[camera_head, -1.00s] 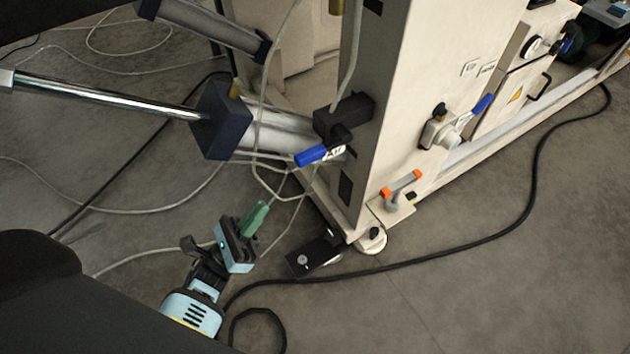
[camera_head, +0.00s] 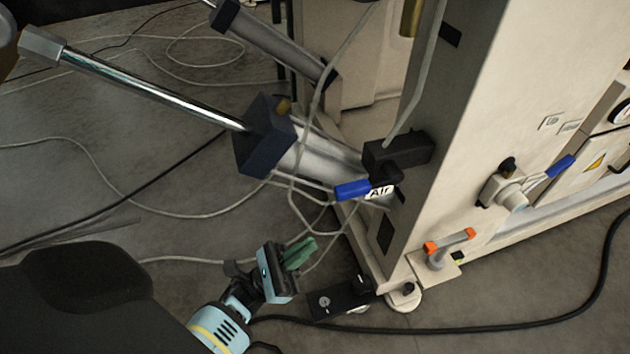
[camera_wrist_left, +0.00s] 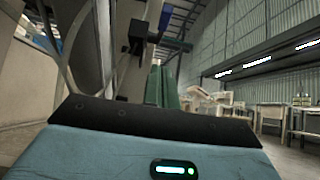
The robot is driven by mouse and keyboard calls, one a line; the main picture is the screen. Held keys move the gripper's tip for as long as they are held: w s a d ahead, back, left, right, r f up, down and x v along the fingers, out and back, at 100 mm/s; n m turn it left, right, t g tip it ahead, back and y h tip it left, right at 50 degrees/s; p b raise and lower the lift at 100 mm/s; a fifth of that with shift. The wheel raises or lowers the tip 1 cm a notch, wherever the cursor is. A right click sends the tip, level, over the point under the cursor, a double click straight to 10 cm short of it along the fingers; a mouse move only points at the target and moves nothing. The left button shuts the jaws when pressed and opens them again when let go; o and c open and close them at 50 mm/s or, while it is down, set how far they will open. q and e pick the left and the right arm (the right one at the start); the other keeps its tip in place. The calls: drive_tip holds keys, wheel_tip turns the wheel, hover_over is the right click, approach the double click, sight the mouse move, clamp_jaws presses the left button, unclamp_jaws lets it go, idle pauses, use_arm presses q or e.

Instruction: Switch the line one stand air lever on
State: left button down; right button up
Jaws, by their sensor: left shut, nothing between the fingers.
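The air lever (camera_head: 353,189) has a blue handle and an "Air" tag (camera_head: 380,191). It sits on a black valve block (camera_head: 398,153) on the side of the cream stand (camera_head: 480,70), its handle pointing left. My left gripper (camera_head: 303,251), with green fingers, is shut and empty, below and left of the lever and apart from it. My right gripper is not in view.
A second blue-handled valve (camera_head: 510,188) is on the stand's right face, with an orange-ended handle (camera_head: 449,242) below. A cylinder with a dark block (camera_head: 262,137) is left of the lever. Thin hoses hang near the gripper. A black cable (camera_head: 480,325) crosses the floor.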

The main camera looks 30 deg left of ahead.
use_arm(q)
drive_tip(key=p, duration=0.1)
approach(368, 181)
drive_tip(key=w+d+f, duration=0.1)
drive_tip(key=w+d, duration=0.1)
drive_tip(key=shift+s+a+r+p, duration=0.15)
drive_tip(key=shift+r+p, duration=0.45)
drive_tip(key=shift+r, duration=0.9)
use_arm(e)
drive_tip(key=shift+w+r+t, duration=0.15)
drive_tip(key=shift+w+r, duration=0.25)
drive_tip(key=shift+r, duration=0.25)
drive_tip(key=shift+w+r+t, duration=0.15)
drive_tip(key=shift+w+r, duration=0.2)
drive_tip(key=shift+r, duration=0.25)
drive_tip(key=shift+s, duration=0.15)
